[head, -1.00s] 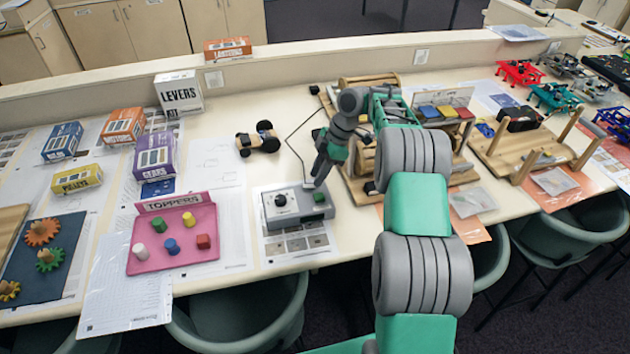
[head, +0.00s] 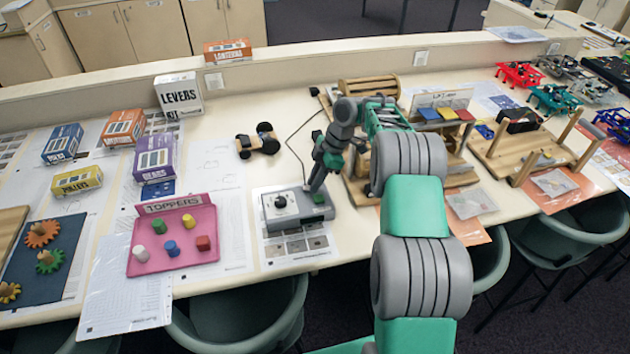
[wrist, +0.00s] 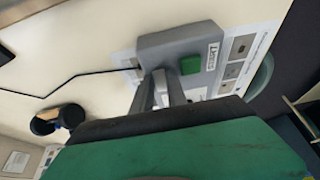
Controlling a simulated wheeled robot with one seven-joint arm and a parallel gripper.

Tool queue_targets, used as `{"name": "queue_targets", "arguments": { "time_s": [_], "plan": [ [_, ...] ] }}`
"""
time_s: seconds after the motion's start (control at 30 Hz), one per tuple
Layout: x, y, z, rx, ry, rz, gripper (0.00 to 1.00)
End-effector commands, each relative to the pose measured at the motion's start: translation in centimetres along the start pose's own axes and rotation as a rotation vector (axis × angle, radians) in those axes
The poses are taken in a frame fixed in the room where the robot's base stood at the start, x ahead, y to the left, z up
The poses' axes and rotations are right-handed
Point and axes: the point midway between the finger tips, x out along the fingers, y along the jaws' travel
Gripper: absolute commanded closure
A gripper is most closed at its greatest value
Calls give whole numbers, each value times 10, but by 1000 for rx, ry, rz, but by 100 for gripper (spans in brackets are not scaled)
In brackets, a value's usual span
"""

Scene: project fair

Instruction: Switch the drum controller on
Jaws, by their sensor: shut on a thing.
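The drum controller (head: 298,212) is a grey box on a printed sheet near the table's front edge, with a black-and-white dial (head: 280,201) and a green button (head: 319,198). In the wrist view the controller (wrist: 165,46) lies just beyond my fingers, the green button (wrist: 190,65) beside them. My gripper (head: 308,188) points down at the box between dial and button. In the wrist view my gripper (wrist: 162,90) is shut on a small pale grey lever (wrist: 161,82) of the controller. The dial is hidden there, and the lever's exact position is hard to tell.
A black cable (head: 291,142) runs from the controller toward the back wall. A small wheeled cart (head: 258,143) stands behind it. A pink toppers tray (head: 180,262) is to the left, and a wooden drum model (head: 372,88) is to the right, partly hidden by my arm.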

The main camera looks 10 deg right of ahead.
Motion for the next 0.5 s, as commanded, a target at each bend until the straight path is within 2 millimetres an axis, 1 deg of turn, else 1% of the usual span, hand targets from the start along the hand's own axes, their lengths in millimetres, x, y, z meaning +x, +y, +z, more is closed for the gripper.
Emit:
{"name": "queue_targets", "arguments": {
  "time_s": [0.23, 0.37, 0.5],
  "plan": [
    [4, 1, 1, -4, -24, 2, 100],
    [10, 2, 1, -6, -82, 4, 100],
    [11, 2, -1, -8, -158, 5, 100]
  ]
}}
